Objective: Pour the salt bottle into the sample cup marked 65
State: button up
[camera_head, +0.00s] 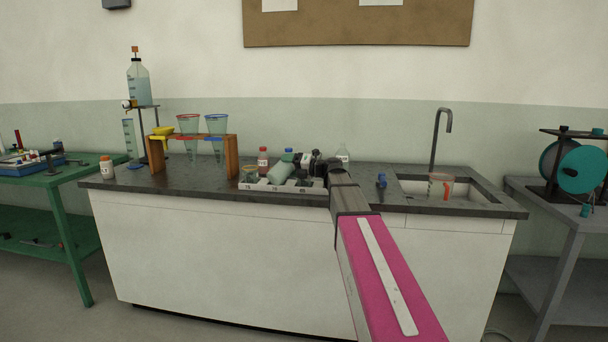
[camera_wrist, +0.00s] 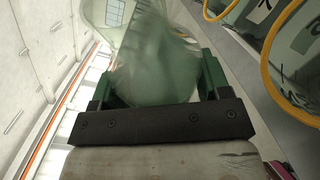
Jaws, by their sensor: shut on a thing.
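My gripper (camera_head: 298,163) is shut on a pale green, see-through bottle (camera_head: 280,173), which I take to be the salt bottle. The bottle is steeply tilted, its lower end pointing down and left over the white tray (camera_head: 285,187). In the wrist view, the green fingers (camera_wrist: 158,78) stand on both sides of the bottle (camera_wrist: 155,60). A dark sample cup (camera_head: 249,175) stands at the tray's left end. Cups with yellow rings (camera_wrist: 277,42) show at the right of the wrist view. I cannot read which cup is marked 65, nor see whether anything flows.
A red-capped bottle (camera_head: 263,158), a blue-capped bottle (camera_head: 288,153) and a clear bottle (camera_head: 343,154) stand close behind the tray. A wooden rack (camera_head: 232,158) with funnels stands left. A small blue item (camera_head: 382,181) and the sink (camera_head: 475,190) lie right.

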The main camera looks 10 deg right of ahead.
jog(key=shift+s+a+f+m+y+p, duration=0.1)
jog(key=shift+f+m+y+p, duration=0.25)
jog(key=shift+f+m, duration=0.6)
dwell(1.3)
jog(key=shift+w+d+r+m+t, duration=0.1)
jog(key=shift+r+m+t, duration=0.2)
jog(key=shift+r, duration=0.2)
jog(key=shift+w+d+r+m+t, duration=0.1)
jog(key=shift+r+m+t, duration=0.1)
jog(key=shift+r+m, duration=0.2)
dwell(1.6)
jog(key=shift+s+a+f+n, duration=0.1)
jog(key=shift+s+f+n, duration=0.15)
jog(key=shift+f+n, duration=0.45)
jog(key=shift+w+a+f+g, duration=0.1)
jog(key=shift+a+f+g, duration=0.05)
jog(key=shift+a+g, duration=0.15)
jog(key=shift+d+r+n, duration=0.25)
jog(key=shift+r+n, duration=0.3)
jog(key=shift+w+r+n, duration=0.15)
jog(key=shift+r+n, duration=0.3)
jog(key=shift+n, duration=0.05)
jog(key=shift+w+d+r+n+h, duration=0.1)
jog(key=shift+r+n+h, duration=0.1)
jog(key=shift+n+h, duration=0.3)
jog(key=shift+d+f+n+g+h, duration=0.15)
jog(key=shift+n+g+h, duration=0.1)
jog(key=shift+n+g, duration=0.05)
